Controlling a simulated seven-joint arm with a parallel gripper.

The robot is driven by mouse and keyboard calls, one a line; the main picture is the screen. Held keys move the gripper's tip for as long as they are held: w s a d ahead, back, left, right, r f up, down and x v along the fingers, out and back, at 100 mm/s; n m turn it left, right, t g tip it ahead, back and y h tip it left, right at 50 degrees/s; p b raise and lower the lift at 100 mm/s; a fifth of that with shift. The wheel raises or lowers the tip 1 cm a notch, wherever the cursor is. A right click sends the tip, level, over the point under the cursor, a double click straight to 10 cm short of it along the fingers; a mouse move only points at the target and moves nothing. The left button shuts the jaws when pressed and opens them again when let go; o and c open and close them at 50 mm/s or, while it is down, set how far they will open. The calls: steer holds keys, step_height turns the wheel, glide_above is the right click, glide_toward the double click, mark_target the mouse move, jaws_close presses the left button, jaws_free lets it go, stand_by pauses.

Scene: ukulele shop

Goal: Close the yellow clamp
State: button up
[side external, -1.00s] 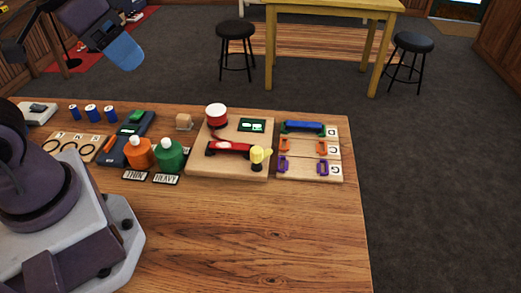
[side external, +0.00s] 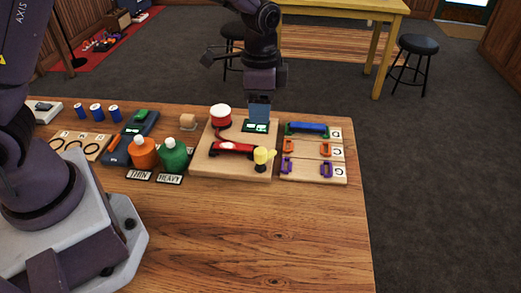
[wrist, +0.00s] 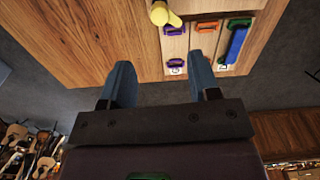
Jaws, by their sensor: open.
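The yellow clamp (side external: 264,156) stands at the front right corner of a wooden board (side external: 210,170), with a black lower part and a yellow top that juts to one side. I cannot tell from these views how far it is open. In the wrist view the yellow clamp (wrist: 161,13) shows at the top edge, partly cut off. My gripper (wrist: 160,68) is open and empty, its two blue fingers apart. In the side view my gripper (side external: 257,112) is behind the clamp, with its fingers in front of or over the back of the board.
On the board are a red-and-white round pot (side external: 220,112), a red part (side external: 234,148) and a green display (side external: 257,126). A rack with blue, orange and purple pieces (side external: 308,130) stands to the right. The table front (side external: 250,230) is clear.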

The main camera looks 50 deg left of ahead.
mark_target(261, 150)
steer(key=shift+m, duration=0.4)
step_height(261, 150, down, 13)
steer(key=shift+r, duration=0.1)
steer(key=c, duration=0.9)
